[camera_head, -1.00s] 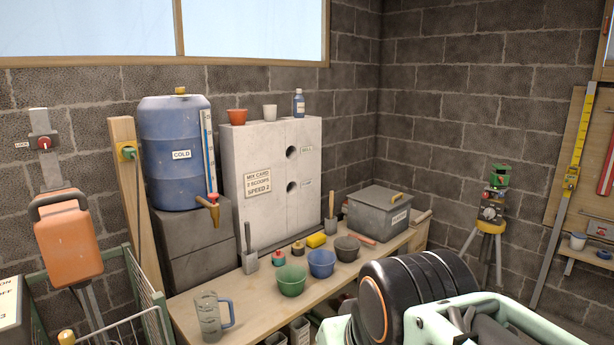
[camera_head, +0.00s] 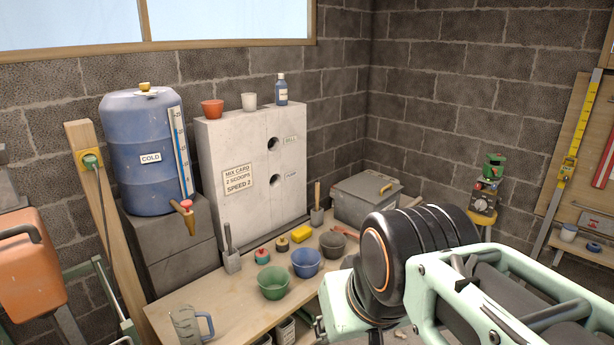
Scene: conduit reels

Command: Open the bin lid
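The bin (camera_head: 352,204) is a grey box at the back right end of the workbench. Its lid (camera_head: 368,185) is flat and down on the box, with a small yellow handle (camera_head: 385,189) near its right side. My arm, pale green and black, fills the lower right and covers the lower right part of the bin's front, where a label showed earlier. My gripper cannot be picked out clearly; its fingers are not seen.
A blue water barrel (camera_head: 147,150) and a pale block (camera_head: 250,165) stand behind. A tripod instrument (camera_head: 486,190) stands right.

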